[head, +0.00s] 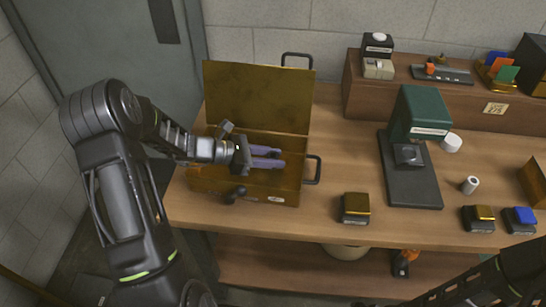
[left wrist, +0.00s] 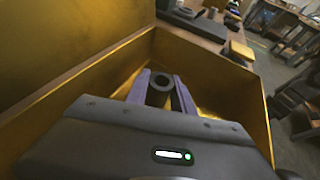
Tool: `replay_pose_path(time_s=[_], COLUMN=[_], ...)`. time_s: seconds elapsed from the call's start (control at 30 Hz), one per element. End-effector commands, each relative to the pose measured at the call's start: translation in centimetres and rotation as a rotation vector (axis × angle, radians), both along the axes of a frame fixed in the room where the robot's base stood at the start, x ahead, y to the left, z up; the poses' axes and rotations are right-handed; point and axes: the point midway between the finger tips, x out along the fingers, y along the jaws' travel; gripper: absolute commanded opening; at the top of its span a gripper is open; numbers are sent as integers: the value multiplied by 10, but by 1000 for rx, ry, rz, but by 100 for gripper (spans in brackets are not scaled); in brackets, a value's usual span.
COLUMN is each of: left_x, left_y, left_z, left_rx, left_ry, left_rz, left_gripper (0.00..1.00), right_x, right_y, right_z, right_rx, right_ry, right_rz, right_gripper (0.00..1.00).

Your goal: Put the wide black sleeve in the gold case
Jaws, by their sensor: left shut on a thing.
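The gold case (head: 250,194) stands on the left of the workbench with its lid raised; its inner walls fill much of the left wrist view (left wrist: 262,105). My left gripper (head: 280,158) reaches in over the case from the left. In the left wrist view its purple-grey fingers are shut on the wide black sleeve (left wrist: 160,88), a dark ring with an open hole. The sleeve is between the case walls there; whether it touches the floor I cannot tell. In the head view I cannot make the sleeve out. My right gripper is out of view.
A green-headed press (head: 420,115) stands right of the case. A gold-topped block (head: 355,208) sits near the front edge, with a white roll (head: 470,185) farther right. A raised shelf (head: 440,100) runs along the back.

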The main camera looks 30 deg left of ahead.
Motion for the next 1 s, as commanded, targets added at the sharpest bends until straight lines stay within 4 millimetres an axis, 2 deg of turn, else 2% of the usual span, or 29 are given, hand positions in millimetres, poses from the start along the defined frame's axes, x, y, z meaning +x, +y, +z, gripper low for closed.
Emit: replay_pose_path(time_s=[0.07, 0.1, 0.33, 0.7, 0.87, 1.0], left_x=[0, 0, 0, 0, -9, -24], left_y=[0, 0, 0, 0, 14, 33], left_z=[-4, -3, -2, 3, 6, 16], left_rx=[0, 0, 0, 0, 1, 3], left_ry=[0, 0, 0, 0, -1, -1], left_rz=[0, 0, 0, 0, 3, 4], left_gripper=[0, 31, 49, 51, 51, 51], right_x=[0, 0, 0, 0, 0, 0], right_y=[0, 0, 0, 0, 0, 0], right_z=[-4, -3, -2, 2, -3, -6], right_rx=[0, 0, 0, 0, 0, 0], right_ry=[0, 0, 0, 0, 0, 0], right_rz=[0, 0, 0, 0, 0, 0], right_gripper=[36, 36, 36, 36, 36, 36])
